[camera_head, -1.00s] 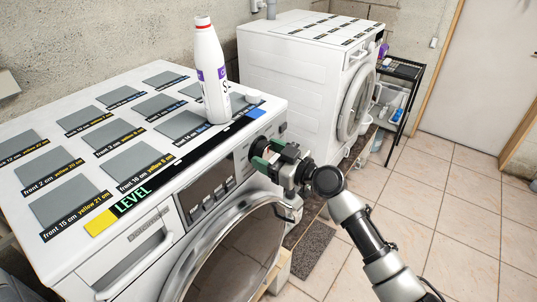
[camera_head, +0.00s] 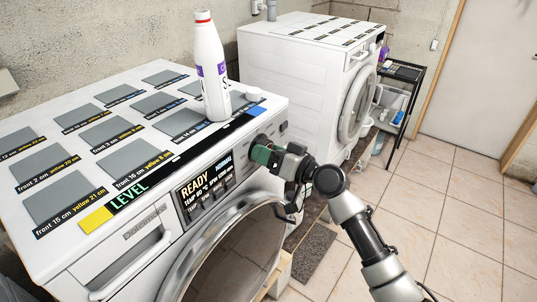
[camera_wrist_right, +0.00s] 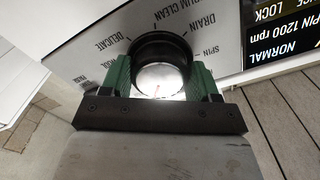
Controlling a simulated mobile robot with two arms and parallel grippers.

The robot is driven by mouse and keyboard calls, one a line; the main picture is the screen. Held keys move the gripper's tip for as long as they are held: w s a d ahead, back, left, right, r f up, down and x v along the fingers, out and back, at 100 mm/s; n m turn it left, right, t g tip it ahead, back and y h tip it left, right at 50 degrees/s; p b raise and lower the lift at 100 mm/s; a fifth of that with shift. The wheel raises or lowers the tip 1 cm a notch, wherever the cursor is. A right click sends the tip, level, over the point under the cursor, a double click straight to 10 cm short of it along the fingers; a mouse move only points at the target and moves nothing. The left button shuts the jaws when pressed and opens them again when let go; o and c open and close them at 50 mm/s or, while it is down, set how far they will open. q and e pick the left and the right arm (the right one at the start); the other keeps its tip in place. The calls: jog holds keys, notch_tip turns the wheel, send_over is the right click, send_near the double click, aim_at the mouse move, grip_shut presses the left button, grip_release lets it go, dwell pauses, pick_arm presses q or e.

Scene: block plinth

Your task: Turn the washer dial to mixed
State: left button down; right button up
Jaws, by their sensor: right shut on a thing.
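The washer (camera_head: 150,240) stands front left in the head view, with its control panel facing right and its display (camera_head: 205,183) lit, reading READY and NORMAL. My right gripper (camera_head: 267,154) is at the panel, shut on the dial (camera_wrist_right: 161,47). In the wrist view its green fingers lie on both sides of the dial, which has a black rim and a silver face with a small red mark. Labels around it include DELICATE, DRUM CLEAN, DRAIN and SPIN; the fingers hide others. I see no readable MIXED label. My left gripper is not in view.
A second white machine (camera_head: 290,70) and a black rack (camera_head: 402,75) stand behind. The tiled floor (camera_head: 465,200) at right is open.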

jog(key=shift+r+m+p, duration=0.1)
jog(key=shift+m+p, duration=0.7)
jog(key=shift+m, duration=3)
jog(key=o, duration=0.9)
jog(key=b+v, duration=0.3)
jog(key=v, duration=0.8)
